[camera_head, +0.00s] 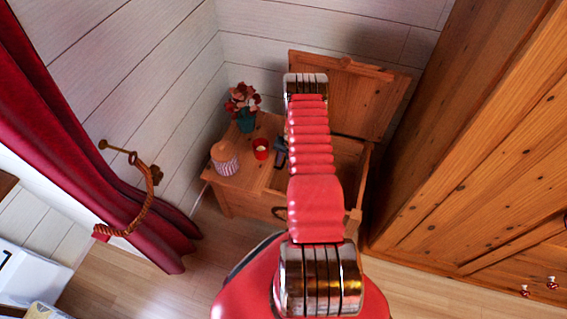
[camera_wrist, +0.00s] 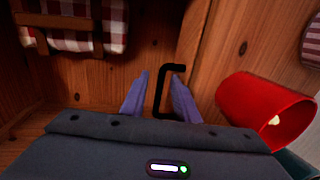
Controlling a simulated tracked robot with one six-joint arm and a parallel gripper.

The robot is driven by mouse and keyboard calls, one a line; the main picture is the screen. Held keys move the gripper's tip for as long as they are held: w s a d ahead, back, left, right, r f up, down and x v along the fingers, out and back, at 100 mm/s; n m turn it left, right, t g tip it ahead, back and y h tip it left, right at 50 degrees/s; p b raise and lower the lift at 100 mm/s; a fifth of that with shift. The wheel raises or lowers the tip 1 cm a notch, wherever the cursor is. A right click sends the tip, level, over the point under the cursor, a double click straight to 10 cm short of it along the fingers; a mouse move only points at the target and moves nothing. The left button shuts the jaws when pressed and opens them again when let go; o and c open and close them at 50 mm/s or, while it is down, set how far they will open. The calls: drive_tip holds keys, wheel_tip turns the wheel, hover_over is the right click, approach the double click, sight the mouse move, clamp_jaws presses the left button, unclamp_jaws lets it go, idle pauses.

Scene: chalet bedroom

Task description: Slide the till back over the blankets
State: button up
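The wooden chest (camera_head: 352,185) stands against the back wall with its lid (camera_head: 355,95) raised. In the wrist view, a black bracket handle (camera_wrist: 163,92) stands against a wooden panel (camera_wrist: 235,40) that looks like the till; its full outline is hidden. My gripper (camera_wrist: 160,75) has its two bluish fingers apart, one on each side of the handle's upright bar, with gaps visible. I cannot tell whether they touch it. Checked red and white blankets (camera_wrist: 85,25) show at the upper left, inside the chest. In the head view my arm covers much of the chest's inside.
A red candle cup (camera_wrist: 265,112) is close to my gripper's right; it also stands on the wooden top (camera_head: 240,180) with a flower vase (camera_head: 246,120) and striped jar (camera_head: 224,160). A wardrobe (camera_head: 470,150) closes the right side. Red curtain (camera_head: 90,140) hangs left.

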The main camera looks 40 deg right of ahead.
drive_tip(key=shift+c, duration=0.4)
clamp_jaws()
